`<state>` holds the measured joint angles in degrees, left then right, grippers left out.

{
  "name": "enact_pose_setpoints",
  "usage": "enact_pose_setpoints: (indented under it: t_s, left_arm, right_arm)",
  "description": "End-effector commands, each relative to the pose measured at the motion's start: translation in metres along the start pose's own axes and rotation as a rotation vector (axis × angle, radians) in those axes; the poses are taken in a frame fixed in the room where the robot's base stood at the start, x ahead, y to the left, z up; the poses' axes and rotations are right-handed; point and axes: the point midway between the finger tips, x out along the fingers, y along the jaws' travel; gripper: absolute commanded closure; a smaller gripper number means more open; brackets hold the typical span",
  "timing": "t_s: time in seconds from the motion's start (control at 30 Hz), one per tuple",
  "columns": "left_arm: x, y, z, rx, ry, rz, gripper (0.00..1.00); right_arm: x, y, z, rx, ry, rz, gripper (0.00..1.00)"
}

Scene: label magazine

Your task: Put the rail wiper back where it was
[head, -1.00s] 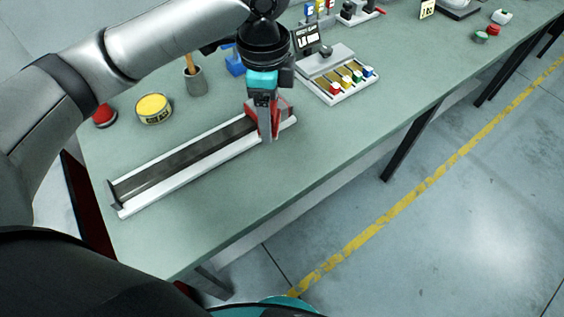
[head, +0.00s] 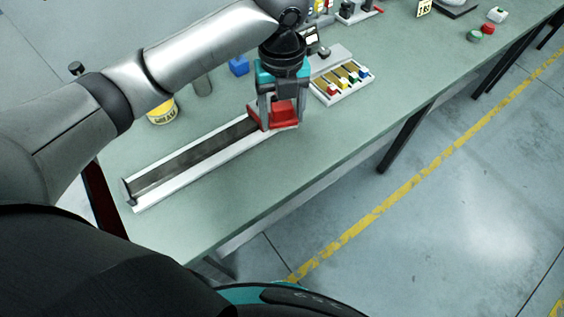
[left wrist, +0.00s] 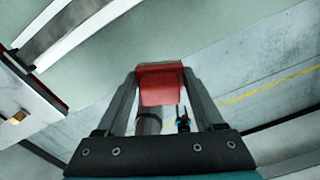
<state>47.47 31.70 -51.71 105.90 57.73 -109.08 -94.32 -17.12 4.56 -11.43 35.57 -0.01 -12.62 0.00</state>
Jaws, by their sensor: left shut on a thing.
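My left gripper (head: 283,112) is shut on a red block, which I take to be the rail wiper (head: 285,108). It stands over the far right end of a long pale rail with a dark channel (head: 190,162). In the left wrist view the red block (left wrist: 160,84) sits between the two fingertips, with pale and dark strips, probably the rail (left wrist: 75,30), at upper left. More red shows low around the fingers at the rail's end. I cannot tell whether the block touches the rail. My right gripper is not in view.
A tray with coloured pieces (head: 343,85) lies just right of the gripper. The table's front strip is clear.

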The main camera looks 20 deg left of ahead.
Motion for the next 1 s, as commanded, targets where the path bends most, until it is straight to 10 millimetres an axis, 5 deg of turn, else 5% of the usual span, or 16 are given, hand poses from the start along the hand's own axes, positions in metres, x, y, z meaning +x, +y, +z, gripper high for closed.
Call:
enact_pose_setpoints:
  t_s: [0.4,1.0]
  left_arm:
    - [0.112,0.001,-0.002,-0.003,0.004,0.003,0.83]
    - [0.184,0.001,-0.001,-0.002,0.0,0.001,0.83]
  right_arm:
    - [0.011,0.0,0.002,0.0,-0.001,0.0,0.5]
    - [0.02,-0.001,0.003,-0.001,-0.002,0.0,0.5]
